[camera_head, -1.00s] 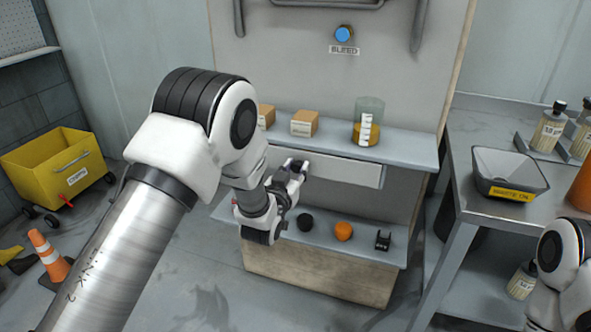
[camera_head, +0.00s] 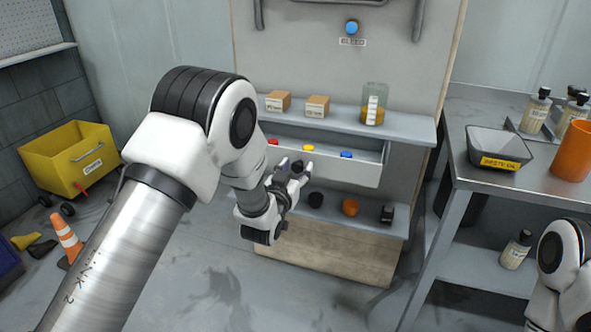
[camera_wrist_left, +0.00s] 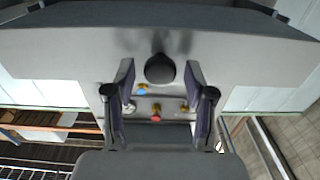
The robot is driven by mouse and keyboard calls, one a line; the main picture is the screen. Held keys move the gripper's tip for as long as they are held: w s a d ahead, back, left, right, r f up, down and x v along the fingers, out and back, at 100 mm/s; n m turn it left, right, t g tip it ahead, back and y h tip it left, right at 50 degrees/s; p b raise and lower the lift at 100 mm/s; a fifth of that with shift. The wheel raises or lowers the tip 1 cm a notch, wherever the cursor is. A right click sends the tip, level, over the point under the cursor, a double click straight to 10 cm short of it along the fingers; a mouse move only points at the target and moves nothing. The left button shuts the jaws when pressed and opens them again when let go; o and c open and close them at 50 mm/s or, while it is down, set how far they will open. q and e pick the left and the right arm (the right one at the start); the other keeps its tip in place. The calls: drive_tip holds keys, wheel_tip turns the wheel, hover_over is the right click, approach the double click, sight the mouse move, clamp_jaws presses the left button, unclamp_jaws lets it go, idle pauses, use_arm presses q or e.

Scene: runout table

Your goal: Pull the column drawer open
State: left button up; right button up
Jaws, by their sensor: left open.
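The column drawer (camera_head: 350,173) is a pale grey box under the upper shelf, pulled out so that its inside shows. A red, a yellow and a blue item lie in it. My left gripper (camera_head: 296,167) is at the left part of the drawer front, around its dark knob. In the left wrist view the round black knob (camera_wrist_left: 160,68) sits between the two spread fingers of my left gripper (camera_wrist_left: 160,85), with gaps at both sides. My right arm shows at the lower right edge, but its gripper is out of view.
The upper shelf (camera_head: 400,126) holds two small boxes and a jar (camera_head: 374,104). The lower shelf holds a dark ball, an orange ball (camera_head: 350,207) and a small black item. A grey bench (camera_head: 465,176) with a bin (camera_head: 497,148) stands to the right.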

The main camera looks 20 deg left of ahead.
use_arm(q)
drive_tip(key=shift+f, duration=0.1)
drive_tip(key=shift+s, duration=0.3)
drive_tip(key=s, duration=1.1)
drive_tip(key=shift+s+a, duration=0.2)
